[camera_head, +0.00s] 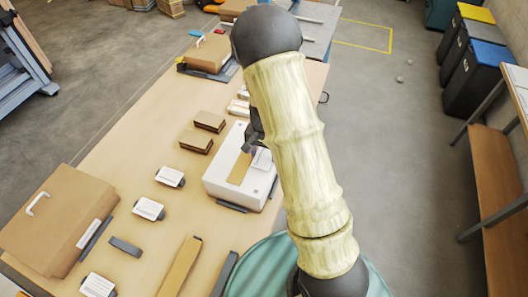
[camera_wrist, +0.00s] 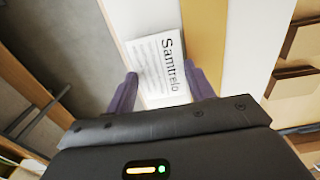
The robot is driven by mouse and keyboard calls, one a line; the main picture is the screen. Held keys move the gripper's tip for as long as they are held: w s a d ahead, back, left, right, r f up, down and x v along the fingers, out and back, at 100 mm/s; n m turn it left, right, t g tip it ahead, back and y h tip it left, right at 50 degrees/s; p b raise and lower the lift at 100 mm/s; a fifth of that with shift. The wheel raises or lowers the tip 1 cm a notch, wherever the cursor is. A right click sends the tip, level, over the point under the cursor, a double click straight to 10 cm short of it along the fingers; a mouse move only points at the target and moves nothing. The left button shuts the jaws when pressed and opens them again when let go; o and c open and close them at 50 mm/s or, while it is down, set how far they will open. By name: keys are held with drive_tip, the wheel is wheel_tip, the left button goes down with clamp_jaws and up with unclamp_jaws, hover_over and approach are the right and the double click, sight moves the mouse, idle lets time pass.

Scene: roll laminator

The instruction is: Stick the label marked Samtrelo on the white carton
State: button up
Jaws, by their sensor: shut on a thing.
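The white carton (camera_head: 216,181) lies on the wooden table below my arm, with a tan band (camera_head: 240,168) along its top; its white top (camera_wrist: 246,45) and the band (camera_wrist: 205,28) also show in the wrist view. My gripper (camera_head: 254,148) is over the carton's right part and shut on the label marked Samtrelo (camera_wrist: 160,65). In the wrist view the gripper's two dark fingers (camera_wrist: 162,82) hold the label at its sides, print facing the camera, left of the band. The label (camera_head: 263,158) is partly hidden by my arm in the head view. Whether it touches the carton I cannot tell.
Several white cards on dark holders, such as one (camera_head: 170,176), stand left of the carton. Two brown blocks (camera_head: 196,142) lie behind them. A large brown carton (camera_head: 60,215) is at the left, another (camera_head: 206,55) at the far end. Bare table (camera_head: 115,165) lies between.

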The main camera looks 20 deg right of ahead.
idle(0.4)
drive_tip(key=o, duration=1.3)
drive_tip(key=shift+o, duration=0.2)
drive_tip(key=shift+s+r+p, duration=0.1)
drive_tip(key=shift+r+p, duration=2.45)
drive_tip(key=shift+r, duration=0.45)
